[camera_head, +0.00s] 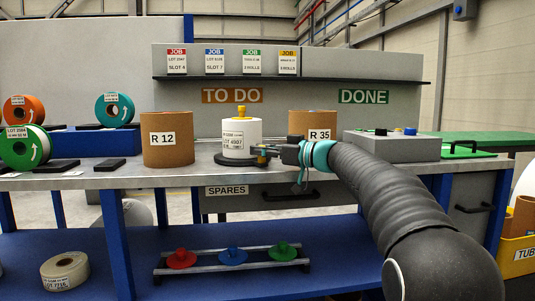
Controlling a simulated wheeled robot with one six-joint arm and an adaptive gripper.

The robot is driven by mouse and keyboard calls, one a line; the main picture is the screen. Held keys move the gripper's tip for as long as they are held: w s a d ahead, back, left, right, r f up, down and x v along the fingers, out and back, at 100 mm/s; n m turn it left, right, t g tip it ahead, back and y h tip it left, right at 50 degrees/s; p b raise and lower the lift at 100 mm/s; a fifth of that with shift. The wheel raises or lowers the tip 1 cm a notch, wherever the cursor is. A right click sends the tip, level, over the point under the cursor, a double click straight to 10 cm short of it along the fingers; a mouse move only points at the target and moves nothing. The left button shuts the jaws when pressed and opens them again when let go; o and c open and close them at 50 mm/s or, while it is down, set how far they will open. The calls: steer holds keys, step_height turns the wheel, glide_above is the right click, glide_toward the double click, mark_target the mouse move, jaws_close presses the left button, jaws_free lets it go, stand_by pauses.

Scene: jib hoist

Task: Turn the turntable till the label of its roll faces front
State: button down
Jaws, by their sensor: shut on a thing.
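The turntable (228,159) is a low dark disc on the bench. A white roll (255,138) stands upright on it, with a yellow knob (241,111) on top. The roll's label (234,141), marked LOT 4007, shows on the front, somewhat left of the roll's middle. My gripper (265,153) comes in from the right, low beside the roll. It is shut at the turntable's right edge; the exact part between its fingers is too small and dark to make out.
Brown drums R 12 (167,140) and R 35 (312,124) stand left and right of the turntable, the latter behind my gripper. A grey box (391,146) is to the right. Spare knobs (232,255) sit on a lower rack. Bench between R 12 and the turntable is narrow.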

steer(key=shift+s+a, duration=0.1)
steer(key=c, duration=1)
jaws_free()
steer(key=shift+a, duration=0.1)
steer(key=v, duration=1.2)
